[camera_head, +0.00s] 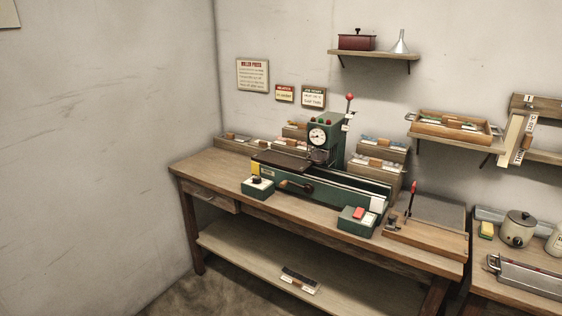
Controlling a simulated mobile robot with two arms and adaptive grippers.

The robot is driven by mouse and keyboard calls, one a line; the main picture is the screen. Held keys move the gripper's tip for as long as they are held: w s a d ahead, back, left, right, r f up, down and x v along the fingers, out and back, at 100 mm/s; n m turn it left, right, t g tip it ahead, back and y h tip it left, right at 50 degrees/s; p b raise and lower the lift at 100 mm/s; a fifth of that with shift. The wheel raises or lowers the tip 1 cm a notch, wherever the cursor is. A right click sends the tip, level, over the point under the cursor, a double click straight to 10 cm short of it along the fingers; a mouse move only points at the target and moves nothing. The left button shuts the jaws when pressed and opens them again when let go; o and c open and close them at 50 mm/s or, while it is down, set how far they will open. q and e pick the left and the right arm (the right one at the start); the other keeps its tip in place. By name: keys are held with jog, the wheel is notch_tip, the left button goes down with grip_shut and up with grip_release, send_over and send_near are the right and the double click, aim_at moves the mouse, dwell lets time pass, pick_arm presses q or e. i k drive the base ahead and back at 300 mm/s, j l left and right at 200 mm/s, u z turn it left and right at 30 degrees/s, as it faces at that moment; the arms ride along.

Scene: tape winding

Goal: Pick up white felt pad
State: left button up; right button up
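I cannot pick out a white felt pad with certainty. A small dark and white piece (300,281) lies on the lower shelf of the bench, too small to identify. A white patch (369,219) shows on top of a green box beside a red one, at the bench's front edge. Neither of my grippers is in view.
A green machine (318,166) with a dial and red-knobbed lever stands on the wooden bench (215,165). A wooden fixture (428,236) sits at its right end. A side table at right holds a pot (517,228). The lower shelf (245,250) is mostly clear.

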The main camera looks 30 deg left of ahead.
aim_at(256, 143)
jog(key=j+z, duration=0.45)
jog(key=j, duration=1.35)
